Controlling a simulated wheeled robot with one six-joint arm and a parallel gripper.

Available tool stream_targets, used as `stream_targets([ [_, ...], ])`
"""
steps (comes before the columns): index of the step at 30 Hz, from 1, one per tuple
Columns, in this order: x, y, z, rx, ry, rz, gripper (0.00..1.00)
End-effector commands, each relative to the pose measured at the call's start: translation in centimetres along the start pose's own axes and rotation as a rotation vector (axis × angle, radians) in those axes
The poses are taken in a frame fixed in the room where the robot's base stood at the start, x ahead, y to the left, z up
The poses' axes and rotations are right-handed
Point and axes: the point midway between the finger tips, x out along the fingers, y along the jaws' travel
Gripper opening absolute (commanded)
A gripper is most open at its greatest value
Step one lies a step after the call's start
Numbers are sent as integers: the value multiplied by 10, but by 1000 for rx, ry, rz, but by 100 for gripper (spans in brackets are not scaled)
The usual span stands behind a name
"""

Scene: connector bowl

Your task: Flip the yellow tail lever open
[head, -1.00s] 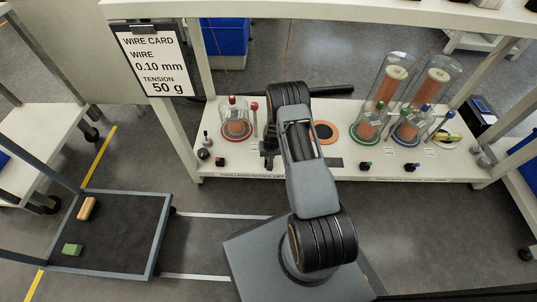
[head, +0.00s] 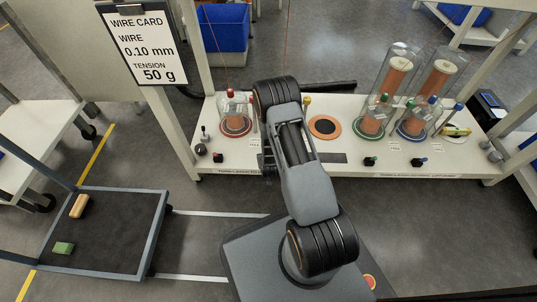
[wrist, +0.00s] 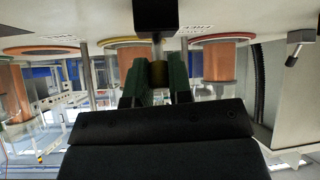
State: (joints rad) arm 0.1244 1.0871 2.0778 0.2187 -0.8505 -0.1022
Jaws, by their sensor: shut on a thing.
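The yellow tail lever (wrist: 159,73) shows in the wrist view as a small yellow piece under a black block (wrist: 156,22), at the bench surface that fills the top of this view. My gripper (wrist: 159,86) has its two green-padded fingers on either side of the yellow piece and is shut on it. In the head view my arm hides the lever, and only a dark part of my gripper shows near the bench's front edge, left of the arm. How far the lever is turned cannot be told.
On the white bench (head: 220,170), a red-ringed spool jar (head: 236,118) stands left of my arm. An empty orange ring (head: 324,128), a yellow-knobbed post (head: 307,101), and green and blue jars stand to the right. Small black blocks line the front edge. A dark cart (head: 105,235) stands at left.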

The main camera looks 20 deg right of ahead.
Motion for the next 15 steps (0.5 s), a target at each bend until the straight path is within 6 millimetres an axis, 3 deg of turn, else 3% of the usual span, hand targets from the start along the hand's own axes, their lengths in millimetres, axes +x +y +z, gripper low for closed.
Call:
stream_targets([
  [15,0,-3,0,-9,45,0,0],
])
